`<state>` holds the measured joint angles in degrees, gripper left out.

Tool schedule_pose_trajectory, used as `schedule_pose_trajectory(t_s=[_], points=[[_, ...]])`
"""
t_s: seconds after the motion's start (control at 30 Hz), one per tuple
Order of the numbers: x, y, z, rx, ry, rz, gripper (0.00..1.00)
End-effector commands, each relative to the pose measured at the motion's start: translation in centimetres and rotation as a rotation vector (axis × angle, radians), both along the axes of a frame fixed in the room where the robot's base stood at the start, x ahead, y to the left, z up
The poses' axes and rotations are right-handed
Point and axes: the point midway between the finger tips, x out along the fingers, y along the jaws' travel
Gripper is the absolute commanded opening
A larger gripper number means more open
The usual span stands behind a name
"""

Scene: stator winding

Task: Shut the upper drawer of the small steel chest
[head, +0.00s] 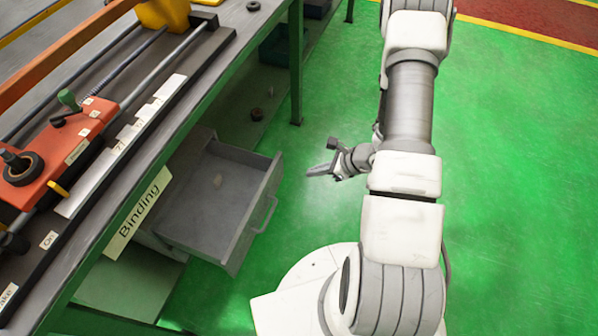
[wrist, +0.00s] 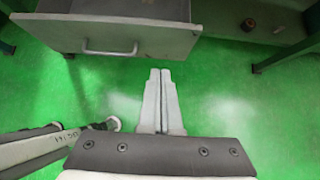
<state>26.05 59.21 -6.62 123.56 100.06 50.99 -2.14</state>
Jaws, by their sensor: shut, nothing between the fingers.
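The upper drawer (head: 215,196) of the small steel chest (head: 165,236) is pulled well out from under the bench in the head view. Most of the chest is hidden by the bench. My gripper (head: 309,173) is right of the drawer, apart from it, and shut and empty. In the wrist view the gripper (wrist: 160,72) points toward the drawer front (wrist: 110,36), with a green floor gap between, its tips right of the handle (wrist: 109,50).
The workbench (head: 190,110) carries a winding machine and a "Binding" sign (head: 138,213). A green bench leg (head: 296,65) stands beyond the drawer. Small round parts (head: 256,114) lie on the lower shelf. The green floor (head: 520,180) at the right is clear.

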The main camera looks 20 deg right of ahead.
Motion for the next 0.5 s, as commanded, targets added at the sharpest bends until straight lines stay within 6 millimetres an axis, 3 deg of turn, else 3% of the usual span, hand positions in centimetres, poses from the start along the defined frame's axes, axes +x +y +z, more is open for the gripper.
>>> schedule_pose_trajectory(t_s=[0.4,0.5], points=[[3.6,4.8,-6.2,0.001,0.0,0.006,0.0],[4.6,6.0,-6.6,-0.001,-0.004,0.008,0.0]])
